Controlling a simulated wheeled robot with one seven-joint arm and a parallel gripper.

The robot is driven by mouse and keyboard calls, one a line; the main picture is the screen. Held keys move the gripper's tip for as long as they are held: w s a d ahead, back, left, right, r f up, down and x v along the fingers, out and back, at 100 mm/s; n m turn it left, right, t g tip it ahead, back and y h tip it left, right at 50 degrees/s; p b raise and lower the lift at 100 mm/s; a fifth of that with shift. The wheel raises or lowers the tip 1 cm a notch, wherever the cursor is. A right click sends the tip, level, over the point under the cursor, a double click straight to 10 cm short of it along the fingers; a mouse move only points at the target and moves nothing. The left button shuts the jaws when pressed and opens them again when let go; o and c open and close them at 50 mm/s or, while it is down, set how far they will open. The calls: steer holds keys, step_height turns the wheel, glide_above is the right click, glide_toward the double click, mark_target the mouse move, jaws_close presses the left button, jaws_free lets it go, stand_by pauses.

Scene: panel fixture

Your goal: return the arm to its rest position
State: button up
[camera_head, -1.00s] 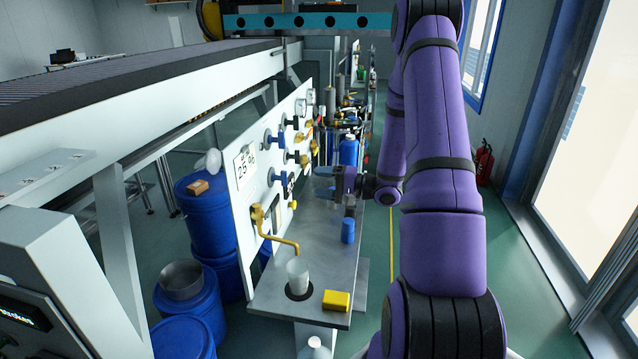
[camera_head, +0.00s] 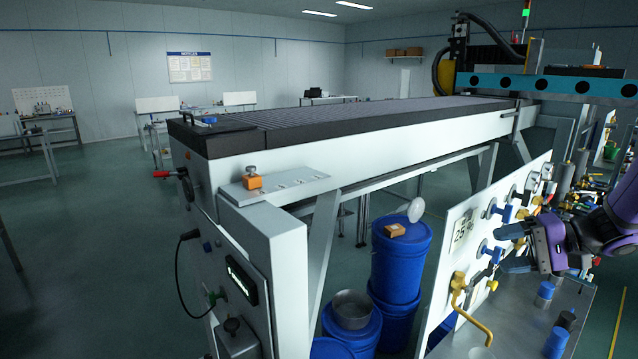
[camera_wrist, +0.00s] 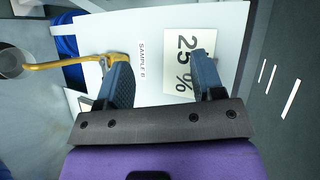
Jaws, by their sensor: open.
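My gripper (camera_head: 508,248) is at the right of the head view, in front of the white panel (camera_head: 440,318). Its two blue-grey fingers point left toward the panel and stand apart. In the wrist view my gripper (camera_wrist: 158,60) is open, with nothing between the fingers. I cannot tell from these views how far the fingertips are from the panel. Part of my purple arm is cut off by the right edge.
A brass spout (camera_head: 470,318) and several blue-handled valves stick out from the panel near my gripper. A metal bench with small blue-capped items lies below. Blue drums (camera_head: 398,270) stand behind the panel, beside a long machine bed (camera_head: 340,125). Open floor lies at left.

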steer(key=s+a+r+n+h, duration=0.2)
steer(key=s+r+h, duration=0.4)
steer(key=s, duration=0.4)
steer(key=s+a+r+n+t+h, duration=0.1)
steer(key=s+a+r+h, duration=0.3)
steer(key=s, duration=0.7)
step_height(320, 180, up, 3)
steer(key=n+h, duration=0.1)
steer(key=h, duration=0.1)
steer(key=shift+a+h, duration=0.35)
steer(key=shift+h, duration=0.05)
